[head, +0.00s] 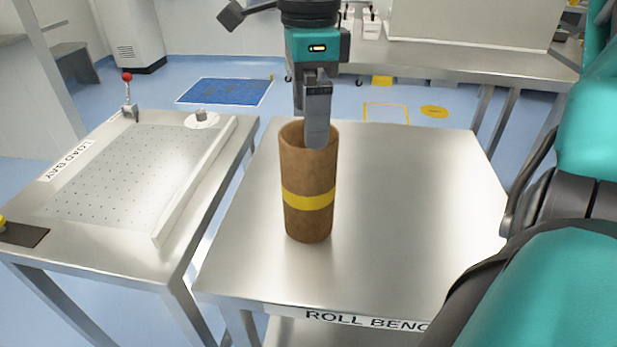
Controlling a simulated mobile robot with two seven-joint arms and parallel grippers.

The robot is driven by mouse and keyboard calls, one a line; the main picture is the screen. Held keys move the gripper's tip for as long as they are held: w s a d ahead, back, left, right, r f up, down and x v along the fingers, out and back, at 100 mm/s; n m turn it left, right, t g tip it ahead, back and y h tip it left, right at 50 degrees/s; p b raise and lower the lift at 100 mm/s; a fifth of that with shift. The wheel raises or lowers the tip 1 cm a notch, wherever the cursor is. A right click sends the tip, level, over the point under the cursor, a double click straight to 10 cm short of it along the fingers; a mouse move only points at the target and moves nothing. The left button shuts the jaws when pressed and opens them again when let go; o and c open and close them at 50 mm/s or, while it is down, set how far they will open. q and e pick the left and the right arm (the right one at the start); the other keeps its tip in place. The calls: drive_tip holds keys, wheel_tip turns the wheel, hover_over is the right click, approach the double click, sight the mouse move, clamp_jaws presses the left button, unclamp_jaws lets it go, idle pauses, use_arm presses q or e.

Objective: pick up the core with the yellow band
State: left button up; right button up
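The core (308,176) is a brown hollow cylinder with a yellow band (308,200) around its lower half. It stands upright on the roll bench (420,220), left of the bench's middle. My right gripper (310,125) points down from above at the core's open top. Its nearer grey finger overlaps the opening and seems to reach just inside the rim. The other finger is mostly hidden behind it, near the far rim. I cannot tell whether the fingers touch or grip the wall. My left gripper is not in view.
The load bay table (60,215) stands at the left, with a perforated plate (130,170), a red-knobbed lever (128,90) and a raised rail. A gap separates it from the roll bench. The bench right of the core is clear. Another table (480,65) stands behind.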

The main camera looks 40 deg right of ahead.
sight(309, 185)
wheel_tip(309, 185, down, 8)
drive_tip(key=shift+f+b, duration=0.1)
drive_tip(key=shift+b, duration=0.5)
drive_tip(key=c, duration=1.1)
drive_tip(key=shift+r, duration=0.2)
